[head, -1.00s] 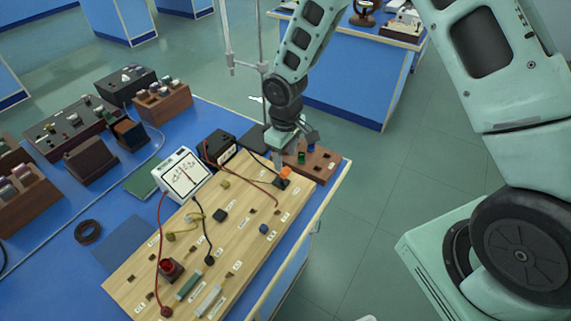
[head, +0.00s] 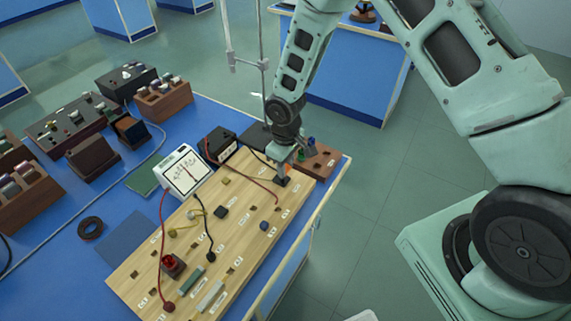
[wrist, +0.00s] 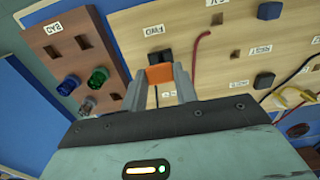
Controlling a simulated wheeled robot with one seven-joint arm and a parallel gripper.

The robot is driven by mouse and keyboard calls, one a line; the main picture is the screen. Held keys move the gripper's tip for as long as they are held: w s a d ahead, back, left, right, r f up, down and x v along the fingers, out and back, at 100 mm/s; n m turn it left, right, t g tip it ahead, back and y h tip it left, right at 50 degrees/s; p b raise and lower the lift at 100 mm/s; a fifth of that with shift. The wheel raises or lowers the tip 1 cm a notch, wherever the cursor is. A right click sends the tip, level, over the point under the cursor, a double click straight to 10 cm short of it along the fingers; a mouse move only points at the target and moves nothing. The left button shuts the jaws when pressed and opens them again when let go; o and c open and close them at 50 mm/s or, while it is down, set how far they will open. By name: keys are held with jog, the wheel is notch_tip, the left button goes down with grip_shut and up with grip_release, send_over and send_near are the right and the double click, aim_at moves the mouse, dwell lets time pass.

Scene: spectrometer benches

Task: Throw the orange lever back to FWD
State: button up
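The orange lever (wrist: 160,74) sits on a black switch at the wooden board's far right end. In the wrist view its orange handle lies between the fingertips of my gripper (wrist: 161,82) and fills the gap, with no space seen on either side. The FWD label (wrist: 154,31) is on the board just past the lever. The lever's lower part and exact tilt are hidden.
A brown block with coloured terminals (head: 318,160) stands close beside my gripper. A red wire (wrist: 197,60) runs near the right finger. A white meter (head: 182,170) and a black box (head: 217,144) stand behind the wooden board (head: 150,270). A stand rod rises behind.

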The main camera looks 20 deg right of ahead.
jog(key=shift+s+d+f+t+b, duration=0.2)
jog(key=shift+f+t+b, duration=0.1)
jog(key=shift+b, duration=0.6)
jog(key=shift+s+d+r+t+y+b, duration=0.15)
jog(key=shift+s+t+y+b, duration=0.1)
jog(key=shift+t+y+b, duration=0.35)
jog(key=o, duration=1)
jog(key=r, duration=0.5)
jog(key=s+d+r, duration=0.1)
jog(key=r, duration=0.5)
jog(key=s+r+b, duration=0.1)
jog(key=r, duration=0.5)
jog(key=shift+s+d+r, duration=0.1)
jog(key=shift+d+r, duration=0.05)
jog(key=shift+d, duration=0.1)
